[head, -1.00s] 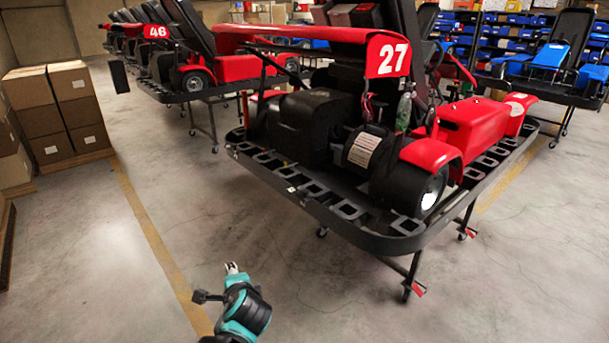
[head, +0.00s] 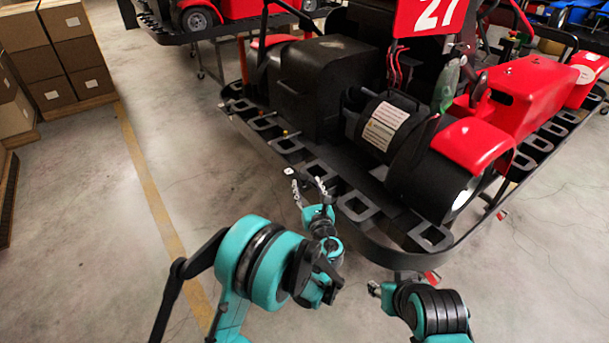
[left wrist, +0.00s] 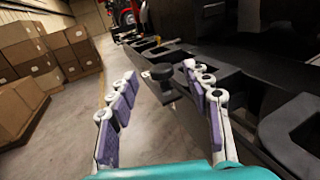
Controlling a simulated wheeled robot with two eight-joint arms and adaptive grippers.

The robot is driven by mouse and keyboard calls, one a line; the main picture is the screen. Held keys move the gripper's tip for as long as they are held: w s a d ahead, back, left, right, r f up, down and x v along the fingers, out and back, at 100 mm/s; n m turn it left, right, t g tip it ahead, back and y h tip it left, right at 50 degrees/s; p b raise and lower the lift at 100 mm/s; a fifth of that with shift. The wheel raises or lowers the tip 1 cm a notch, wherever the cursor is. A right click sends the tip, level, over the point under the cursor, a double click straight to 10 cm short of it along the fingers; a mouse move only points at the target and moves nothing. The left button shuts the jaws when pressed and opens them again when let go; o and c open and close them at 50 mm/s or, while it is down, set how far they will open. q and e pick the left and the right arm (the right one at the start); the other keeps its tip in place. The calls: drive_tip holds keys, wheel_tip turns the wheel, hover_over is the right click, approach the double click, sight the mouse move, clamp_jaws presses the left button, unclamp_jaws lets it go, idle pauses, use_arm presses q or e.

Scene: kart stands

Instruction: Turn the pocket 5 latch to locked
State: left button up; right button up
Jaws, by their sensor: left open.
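A black frame (head: 352,235) with a row of square pockets runs along the near side of kart 27. My left gripper (head: 305,180) is open and empty at this edge. In the left wrist view, a dark round knob (left wrist: 162,72) on a short stem shows between the spread purple-padded fingers (left wrist: 160,82), apart from both. It appears to be a latch; no pocket number is readable, so I cannot tell whether it is pocket 5's. Yellow-tipped latches (head: 286,133) stand farther along the edge. My right gripper (head: 374,289) is low in front of the frame; its jaws are unclear.
The red and black kart (head: 470,130) rests on the stand, with its wheel and body close behind the pockets. Stacked cardboard boxes (head: 55,55) stand at the left. The concrete floor (head: 170,120) between is clear, with a yellow line.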

sight(305, 180)
use_arm(q)
drive_tip(key=b+x, duration=0.1)
drive_tip(key=x, duration=0.3)
drive_tip(key=shift+f, duration=0.15)
drive_tip(key=shift+w+a, duration=0.1)
drive_tip(key=shift+w, duration=0.35)
clamp_jaws()
